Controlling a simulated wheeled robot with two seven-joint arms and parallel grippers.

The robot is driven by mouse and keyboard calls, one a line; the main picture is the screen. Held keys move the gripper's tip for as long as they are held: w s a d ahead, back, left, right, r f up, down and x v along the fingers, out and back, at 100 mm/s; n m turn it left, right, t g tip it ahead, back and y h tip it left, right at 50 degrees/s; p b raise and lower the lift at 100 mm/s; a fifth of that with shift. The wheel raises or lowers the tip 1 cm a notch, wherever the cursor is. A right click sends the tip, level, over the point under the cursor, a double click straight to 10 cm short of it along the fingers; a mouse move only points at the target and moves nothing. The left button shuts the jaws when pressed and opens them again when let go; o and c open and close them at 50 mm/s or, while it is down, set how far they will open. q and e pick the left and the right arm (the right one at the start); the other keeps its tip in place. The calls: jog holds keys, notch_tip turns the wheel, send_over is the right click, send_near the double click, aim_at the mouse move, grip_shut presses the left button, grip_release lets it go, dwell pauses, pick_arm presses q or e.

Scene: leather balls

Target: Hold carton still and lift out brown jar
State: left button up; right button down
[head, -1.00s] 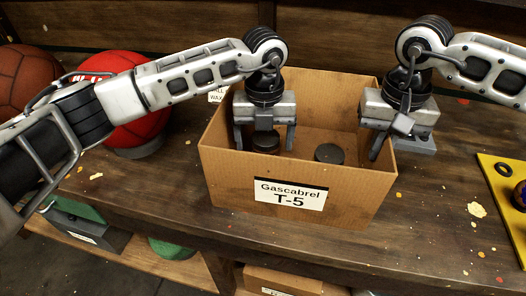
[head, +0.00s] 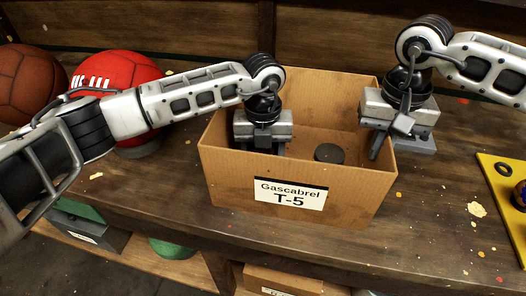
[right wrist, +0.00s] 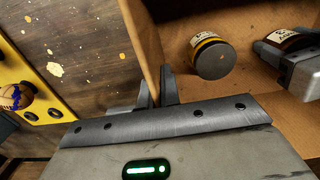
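The cardboard carton (head: 225,170), labelled "Gascabrel T-5", stands open on the wooden bench. My left gripper (head: 262,151) is down inside its left part, over a jar. In the right wrist view that jar (right wrist: 290,39) looks brown with a pale label, beside my left gripper (right wrist: 272,54). I cannot tell whether the left fingers press on it. A second jar with a dark lid (head: 329,153) stands to its right; its yellowish body shows in the right wrist view (right wrist: 211,57). My right gripper (head: 378,150) has its fingers close on either side of the carton's right wall (right wrist: 146,45).
A red ball (head: 115,85) and a brown ball (head: 30,83) sit to the left. A yellow board (head: 505,200) lies at the right. The bench in front of the carton is clear.

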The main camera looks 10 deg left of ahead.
pick_arm(q)
notch_tip(320, 180, up, 10)
dwell(0.4)
pick_arm(e)
jog(key=c, duration=1.5)
grip_release()
jog(key=shift+c, duration=0.2)
jog(key=shift+r, duration=0.1)
